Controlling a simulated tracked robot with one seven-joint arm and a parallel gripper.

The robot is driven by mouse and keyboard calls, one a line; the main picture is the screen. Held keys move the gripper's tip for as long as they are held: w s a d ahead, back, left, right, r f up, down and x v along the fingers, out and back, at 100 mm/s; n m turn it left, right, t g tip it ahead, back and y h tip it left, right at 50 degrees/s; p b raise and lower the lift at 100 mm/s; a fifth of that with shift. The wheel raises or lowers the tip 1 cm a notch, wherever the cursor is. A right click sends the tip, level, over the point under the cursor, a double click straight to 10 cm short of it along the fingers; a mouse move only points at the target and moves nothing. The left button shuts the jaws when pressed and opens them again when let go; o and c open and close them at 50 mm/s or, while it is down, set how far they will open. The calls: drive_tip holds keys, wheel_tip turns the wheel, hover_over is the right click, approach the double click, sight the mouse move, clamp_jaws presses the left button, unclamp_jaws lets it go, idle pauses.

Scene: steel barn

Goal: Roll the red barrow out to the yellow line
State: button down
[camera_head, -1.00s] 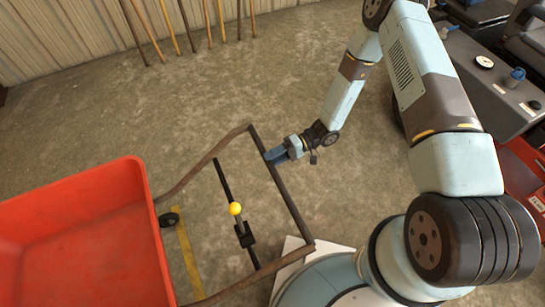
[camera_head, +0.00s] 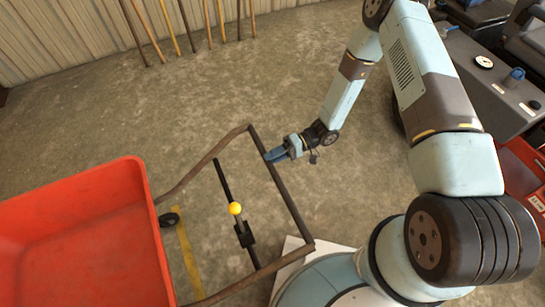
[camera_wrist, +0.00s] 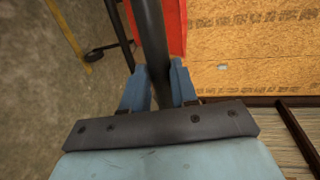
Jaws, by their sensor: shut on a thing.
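The red barrow (camera_head: 88,228) stands at the lower left of the head view, its tray partly cut off by the frame. Its brown handle frame (camera_head: 292,206) reaches right toward me. My gripper (camera_head: 274,157) is shut on the crossbar of that handle, near its far corner. In the wrist view the dark bar (camera_wrist: 152,40) runs between the two blue fingers (camera_wrist: 160,88). A black wheel (camera_head: 169,219) shows beside the tray. The yellow line (camera_head: 187,262) lies on the floor under the handle frame, just right of the tray; part of it is hidden.
A black lever with a yellow ball (camera_head: 235,208) stands inside the handle frame. Several wooden poles (camera_head: 207,20) lean on the corrugated wall at the back. A grey bench (camera_head: 490,75) and a red bin (camera_head: 522,170) stand at the right. The floor (camera_head: 120,110) between is clear.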

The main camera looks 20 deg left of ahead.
drive_tip(key=shift+d+f, duration=0.2)
drive_tip(key=shift+f, duration=0.25)
drive_tip(key=c, duration=1.1)
unclamp_jaws()
drive_tip(key=shift+o, duration=0.9)
drive_tip(key=shift+a+r, duration=0.1)
drive_tip(key=v, duration=1.4)
drive_tip(key=shift+a, duration=0.1)
